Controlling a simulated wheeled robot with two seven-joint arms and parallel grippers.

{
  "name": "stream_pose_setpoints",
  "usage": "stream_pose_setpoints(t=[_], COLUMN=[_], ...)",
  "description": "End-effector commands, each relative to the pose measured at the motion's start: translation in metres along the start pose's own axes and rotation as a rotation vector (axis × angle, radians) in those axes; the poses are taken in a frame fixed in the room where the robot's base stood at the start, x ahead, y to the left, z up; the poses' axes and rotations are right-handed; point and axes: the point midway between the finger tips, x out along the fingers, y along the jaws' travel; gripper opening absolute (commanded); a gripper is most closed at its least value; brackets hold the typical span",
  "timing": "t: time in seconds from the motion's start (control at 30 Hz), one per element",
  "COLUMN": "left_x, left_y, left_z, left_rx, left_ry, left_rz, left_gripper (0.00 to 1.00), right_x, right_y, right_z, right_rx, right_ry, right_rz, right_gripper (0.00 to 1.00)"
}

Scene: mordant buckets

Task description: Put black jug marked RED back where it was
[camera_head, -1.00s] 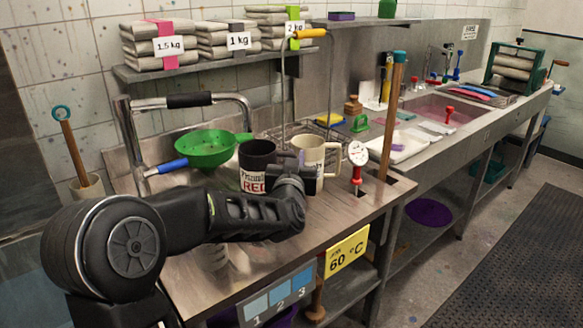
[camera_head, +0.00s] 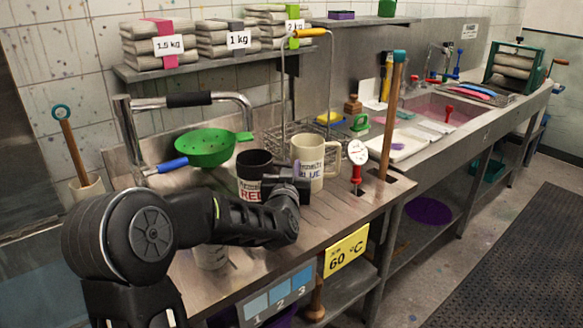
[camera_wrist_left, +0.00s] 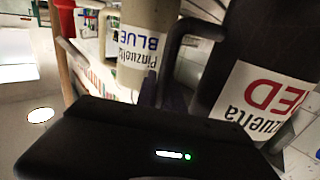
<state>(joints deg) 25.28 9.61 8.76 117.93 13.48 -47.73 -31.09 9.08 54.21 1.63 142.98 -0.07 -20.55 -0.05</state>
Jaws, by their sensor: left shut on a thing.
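The black jug marked RED (camera_head: 253,166) is over the steel worktop at the left, upright. It also shows at the right of the left wrist view (camera_wrist_left: 240,45), its label upside down there. My left gripper (camera_head: 288,184) is shut on the jug at its handle side; the exact grip is mostly hidden. I cannot tell whether the jug's base touches the worktop, because my arm covers it. A cream jug marked BLUE (camera_head: 309,152) stands close to the right; it also shows in the wrist view (camera_wrist_left: 146,35). My right gripper is not in view.
A green strainer (camera_head: 205,147) lies behind left. A wire rack (camera_head: 290,132) is behind the jugs. A red-stemmed dial thermometer (camera_head: 357,160) and a wooden stick (camera_head: 393,115) stand to the right. The worktop's front right (camera_head: 340,205) is bare.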

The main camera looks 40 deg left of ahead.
Motion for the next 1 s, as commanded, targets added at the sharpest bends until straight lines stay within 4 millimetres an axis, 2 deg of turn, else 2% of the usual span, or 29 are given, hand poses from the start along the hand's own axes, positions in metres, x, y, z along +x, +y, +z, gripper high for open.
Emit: stream_pose_setpoints(t=[0.33,0.37,0.6,1.0], left_x=[0.0001,0.0000,0.0000,-0.0020], left_y=[0.0003,0.0002,0.0001,0.0001], left_z=[0.0017,0.0025,0.0019,-0.0014], left_rx=[0.001,0.000,0.000,0.000], left_ry=[0.005,0.001,0.001,0.001], left_rz=[0.000,0.000,0.000,0.000], left_gripper=[0.00,0.14,0.34,0.34], right_x=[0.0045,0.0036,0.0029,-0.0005], right_y=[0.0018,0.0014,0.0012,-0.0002], right_z=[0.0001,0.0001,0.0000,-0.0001], right_rx=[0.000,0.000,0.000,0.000], right_ry=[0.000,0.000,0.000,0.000], right_rz=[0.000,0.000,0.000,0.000], right_gripper=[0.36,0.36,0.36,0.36])
